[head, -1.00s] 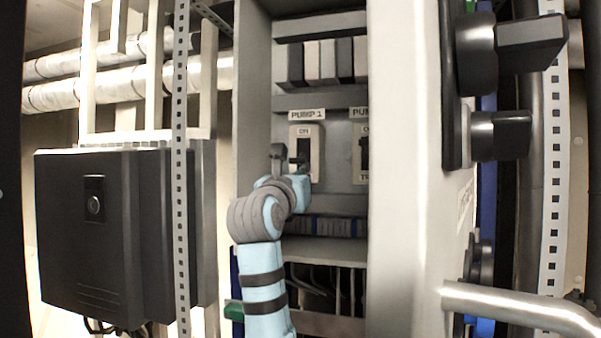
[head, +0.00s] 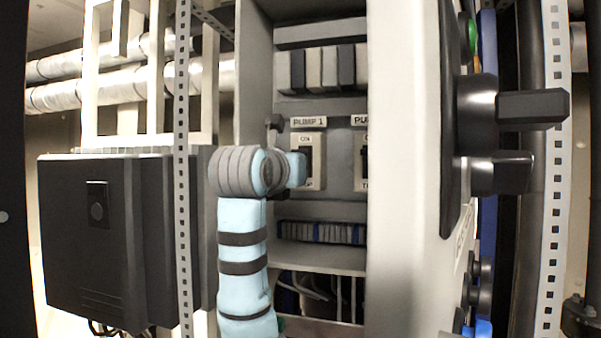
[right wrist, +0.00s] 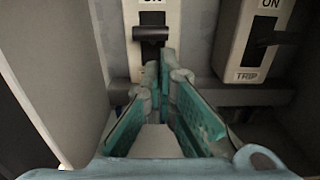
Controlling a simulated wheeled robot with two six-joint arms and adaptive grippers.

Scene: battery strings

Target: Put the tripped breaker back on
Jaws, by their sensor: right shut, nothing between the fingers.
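The PUMP 1 breaker (head: 316,143) is a pale plate with a dark toggle in the panel, its lower part partly hidden by my right arm. In the right wrist view its black toggle (right wrist: 151,33) sits just below the ON mark. The second breaker (head: 359,172) stands to its right, partly cut off by the cabinet wall. Its toggle (right wrist: 272,39) shows between ON and TRIP in the right wrist view. My right gripper (right wrist: 158,72) is shut and empty, its tips just below the PUMP 1 toggle; I cannot tell whether they touch. My left gripper is not in view.
The cabinet's pale side wall (head: 403,200) stands close on the right, with large black knobs (head: 520,108) beyond. A black box (head: 85,235) and a perforated upright (head: 182,200) are on the left. A lower shelf edge (head: 320,258) crosses below the breakers.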

